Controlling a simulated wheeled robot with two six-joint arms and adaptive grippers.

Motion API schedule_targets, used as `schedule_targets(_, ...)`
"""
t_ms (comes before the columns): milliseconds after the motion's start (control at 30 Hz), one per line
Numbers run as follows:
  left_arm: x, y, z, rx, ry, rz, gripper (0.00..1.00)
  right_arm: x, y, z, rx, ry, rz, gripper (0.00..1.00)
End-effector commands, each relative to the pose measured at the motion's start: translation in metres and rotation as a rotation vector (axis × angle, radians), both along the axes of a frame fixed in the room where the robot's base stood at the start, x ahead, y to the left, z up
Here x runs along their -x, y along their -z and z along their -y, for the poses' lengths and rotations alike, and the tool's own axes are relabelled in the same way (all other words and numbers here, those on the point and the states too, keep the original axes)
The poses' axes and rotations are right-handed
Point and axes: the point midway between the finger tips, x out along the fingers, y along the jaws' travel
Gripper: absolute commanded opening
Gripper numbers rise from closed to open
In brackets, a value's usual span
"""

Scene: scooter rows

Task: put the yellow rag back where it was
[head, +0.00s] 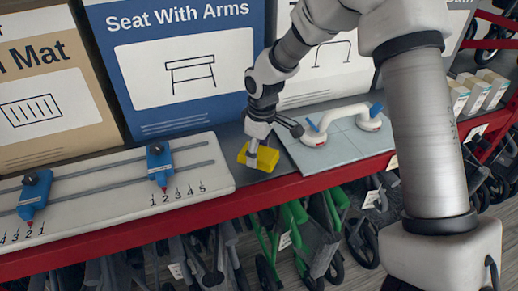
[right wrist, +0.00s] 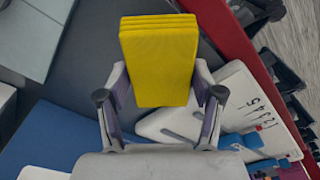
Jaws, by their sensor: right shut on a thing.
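The yellow rag (head: 264,159) looks like a folded, layered block. In the head view it is at the tip of my right gripper (head: 253,150), low over the dark shelf top between the white slider board and the grey tiled panel. I cannot tell whether it touches the shelf. In the right wrist view the rag (right wrist: 158,55) sticks out ahead from between the two fingers of my right gripper (right wrist: 160,103), which is shut on its near end. My left gripper is not in view.
The white slider board (head: 110,205) with blue sliders stands left of the rag. The tiled panel (head: 345,148) with a white suction handle (head: 340,122) lies to the right. A red shelf edge (head: 200,218) runs in front, above several parked scooters. Sign boards (head: 190,70) stand behind.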

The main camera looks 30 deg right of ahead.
Motion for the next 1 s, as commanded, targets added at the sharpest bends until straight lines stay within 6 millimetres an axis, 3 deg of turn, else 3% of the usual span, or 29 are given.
schedule_targets(133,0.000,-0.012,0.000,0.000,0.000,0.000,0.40,-0.012,0.003,0.013,0.001,-0.001,-0.002,0.11)
schedule_targets(300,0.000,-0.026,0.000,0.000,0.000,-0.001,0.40,-0.012,0.030,0.013,0.001,-0.002,-0.003,0.11)
schedule_targets(500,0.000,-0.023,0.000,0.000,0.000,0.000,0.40,-0.012,0.037,0.013,0.000,-0.002,0.000,0.11)
schedule_targets(533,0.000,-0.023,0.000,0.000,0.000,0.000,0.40,-0.012,0.037,0.013,0.000,-0.002,0.000,0.70)
schedule_targets(600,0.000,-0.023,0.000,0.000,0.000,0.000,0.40,-0.012,0.037,0.013,0.000,-0.002,0.000,0.91)
schedule_targets(1000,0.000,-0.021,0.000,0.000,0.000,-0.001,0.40,-0.012,0.031,0.013,0.000,-0.002,0.002,0.91)
